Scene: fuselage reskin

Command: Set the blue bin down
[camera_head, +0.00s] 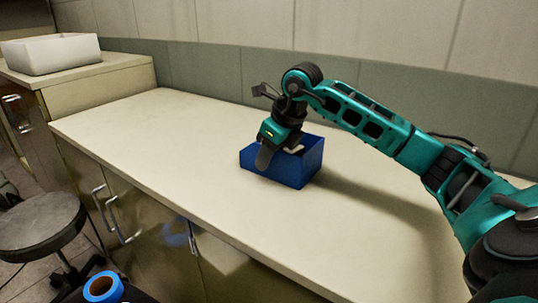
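The blue bin (284,172) is an open-topped box that appears to rest upright on the cream countertop (165,130), near its middle. My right gripper (278,154) comes down over the bin's left side from the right arm. One dark finger shows in front of the near wall, and a pale part, which looks like the other finger, shows inside the bin. The fingers look spread apart, with the wall between them. Contact with the wall is hard to judge. The gripper hides part of the bin's rim and inside. My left gripper is not in view.
A white box (50,54) stands on a separate cabinet at the far left. The countertop is clear left and right of the bin, with a wall behind. A dark round stool (40,222) and a blue ring-shaped thing (103,287) are at lower left.

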